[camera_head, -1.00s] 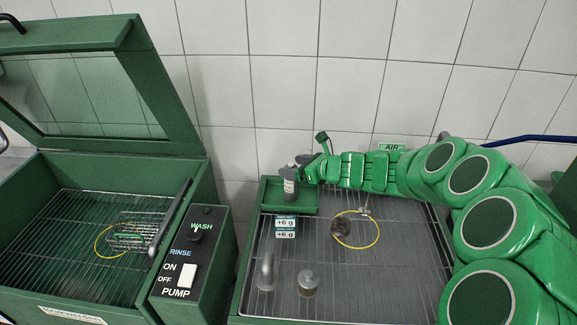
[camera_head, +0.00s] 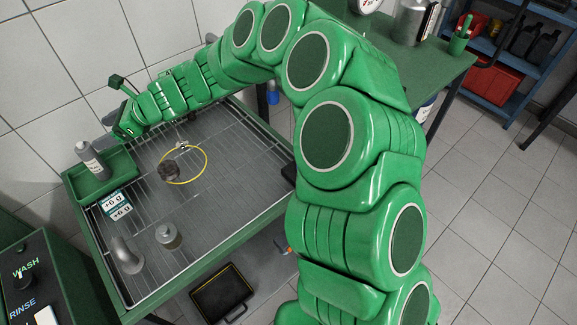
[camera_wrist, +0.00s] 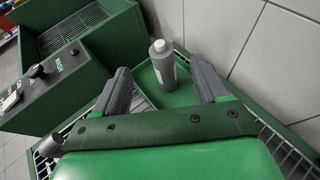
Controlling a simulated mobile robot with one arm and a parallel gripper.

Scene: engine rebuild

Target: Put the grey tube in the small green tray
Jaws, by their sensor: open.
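The grey tube (camera_head: 91,160), with a pale label and a lighter cap, stands upright in the small green tray (camera_head: 122,166) at the left end of the wire-grid top. In the wrist view the tube (camera_wrist: 163,64) stands on the floor of the tray (camera_wrist: 186,98), ahead of my fingers. My gripper (camera_head: 109,132) is open beside the tray, with its two grey fingers (camera_wrist: 160,72) spread to either side of the tube's line. The fingers do not appear to touch the tube. The tube's lower back side is hidden.
On the grid are a yellow ring (camera_head: 206,153), a dark round part (camera_head: 168,171), a grey elbow pipe (camera_head: 126,256) and a metal cylinder (camera_head: 169,236). Weight cards (camera_head: 115,204) lie before the tray. The washer (camera_wrist: 92,38) stands left; a tiled wall is behind.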

